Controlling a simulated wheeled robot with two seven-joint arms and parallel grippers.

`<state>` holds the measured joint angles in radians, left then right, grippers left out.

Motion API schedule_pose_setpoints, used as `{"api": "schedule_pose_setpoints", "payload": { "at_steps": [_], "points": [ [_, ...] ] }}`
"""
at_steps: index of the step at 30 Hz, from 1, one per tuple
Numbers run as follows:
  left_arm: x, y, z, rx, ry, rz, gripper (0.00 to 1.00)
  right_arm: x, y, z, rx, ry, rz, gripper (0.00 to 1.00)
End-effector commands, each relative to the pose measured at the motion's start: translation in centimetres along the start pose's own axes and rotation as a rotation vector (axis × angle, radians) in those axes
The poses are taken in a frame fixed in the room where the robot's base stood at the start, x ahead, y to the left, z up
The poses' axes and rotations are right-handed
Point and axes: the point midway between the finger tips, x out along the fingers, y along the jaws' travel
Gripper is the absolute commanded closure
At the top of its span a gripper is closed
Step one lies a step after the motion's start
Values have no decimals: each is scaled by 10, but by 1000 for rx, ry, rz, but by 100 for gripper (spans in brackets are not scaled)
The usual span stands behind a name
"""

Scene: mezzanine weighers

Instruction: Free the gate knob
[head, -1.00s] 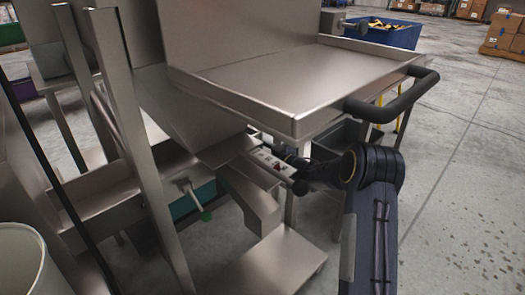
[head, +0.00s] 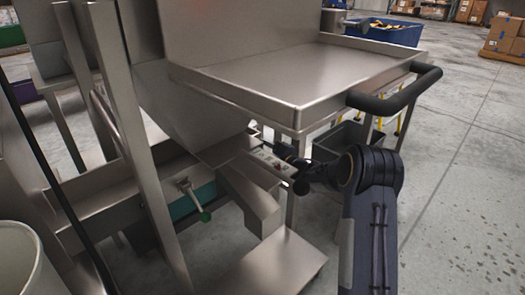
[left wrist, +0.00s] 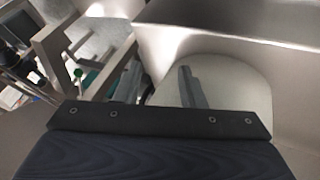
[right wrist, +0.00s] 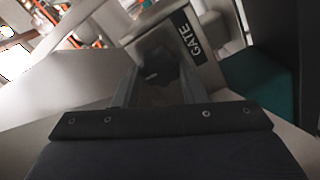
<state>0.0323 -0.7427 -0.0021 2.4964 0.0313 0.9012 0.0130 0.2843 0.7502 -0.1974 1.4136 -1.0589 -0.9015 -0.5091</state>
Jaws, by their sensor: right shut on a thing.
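The dark round gate knob (right wrist: 158,66) shows in the right wrist view, in front of a metal plate with a black GATE label (right wrist: 195,44). My right gripper (right wrist: 159,80) has a finger on each side of the knob and is shut on it. In the head view my right arm reaches in from the lower right, under the steel tray, beside a small panel with a red button (head: 278,167). The knob is hard to make out there. My left gripper (left wrist: 159,86) is open and empty in the left wrist view; it does not show in the head view.
The steel tray (head: 300,75) with a black handle (head: 395,95) overhangs my right arm. A green-tipped lever (head: 193,198) sticks out left of it. Steel posts stand at left, and a pale bin (head: 18,265) is at lower left. Open floor lies at right.

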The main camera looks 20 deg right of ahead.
Motion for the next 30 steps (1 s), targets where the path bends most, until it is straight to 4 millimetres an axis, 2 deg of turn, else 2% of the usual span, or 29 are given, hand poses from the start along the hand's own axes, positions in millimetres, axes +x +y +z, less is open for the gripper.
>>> {"api": "schedule_pose_setpoints", "payload": {
  "at_steps": [21, 30],
  "points": [
    [0, 0, 0, 0, 0, 0, 64, -1, -4, 2, -676, -2, -4, 85],
    [0, 0, 0, 0, 0, 0, 64, -1, -4, 2, -914, -2, -4, 85]
  ]
}}
